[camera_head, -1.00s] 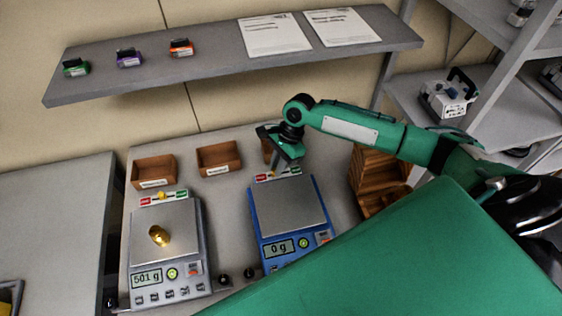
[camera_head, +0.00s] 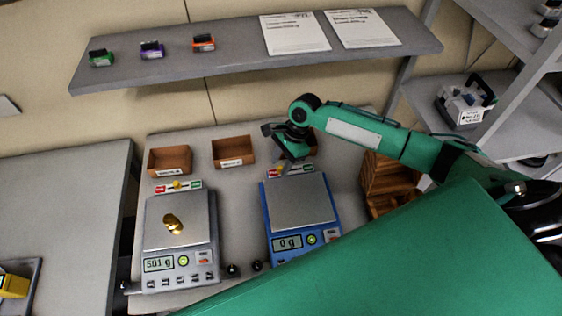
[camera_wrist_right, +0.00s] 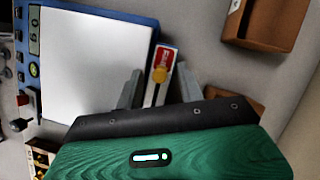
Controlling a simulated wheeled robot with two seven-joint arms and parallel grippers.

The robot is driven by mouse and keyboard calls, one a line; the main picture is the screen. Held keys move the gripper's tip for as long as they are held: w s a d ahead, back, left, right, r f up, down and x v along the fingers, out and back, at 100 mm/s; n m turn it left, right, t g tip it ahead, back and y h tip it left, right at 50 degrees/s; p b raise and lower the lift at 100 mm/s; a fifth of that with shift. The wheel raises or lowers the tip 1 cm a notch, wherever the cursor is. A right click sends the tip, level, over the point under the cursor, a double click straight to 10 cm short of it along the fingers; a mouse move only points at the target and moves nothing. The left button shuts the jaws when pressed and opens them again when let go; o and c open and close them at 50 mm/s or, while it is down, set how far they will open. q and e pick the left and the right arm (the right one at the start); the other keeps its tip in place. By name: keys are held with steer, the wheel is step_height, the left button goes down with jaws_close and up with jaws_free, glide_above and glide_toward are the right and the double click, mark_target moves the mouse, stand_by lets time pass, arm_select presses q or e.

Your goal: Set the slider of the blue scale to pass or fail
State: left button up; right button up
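The blue scale (camera_head: 304,203) stands on the table with an empty plate and reads 0 g; its plate also shows in the right wrist view (camera_wrist_right: 85,60). Its slider strip (camera_head: 302,168) lies at the plate's back edge. In the right wrist view, the strip (camera_wrist_right: 166,51) has a red-labelled end and a yellow knob (camera_wrist_right: 160,73). My right gripper (camera_head: 281,168) is open above the strip. Its fingers (camera_wrist_right: 159,80) stand on either side of the knob, with gaps visible. The strip's near end is hidden behind the gripper body. My left gripper is not in view.
A grey scale (camera_head: 180,215) left of the blue one holds a brass weight (camera_head: 173,224) and reads 501 g. Small wooden bins (camera_head: 233,152) stand behind the scales. A shelf (camera_head: 240,60) with papers hangs above. A wooden rack (camera_head: 385,180) stands at right.

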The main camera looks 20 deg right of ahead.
steer(key=b+v, duration=0.2)
steer(key=v, duration=0.5)
steer(key=shift+r, duration=0.2)
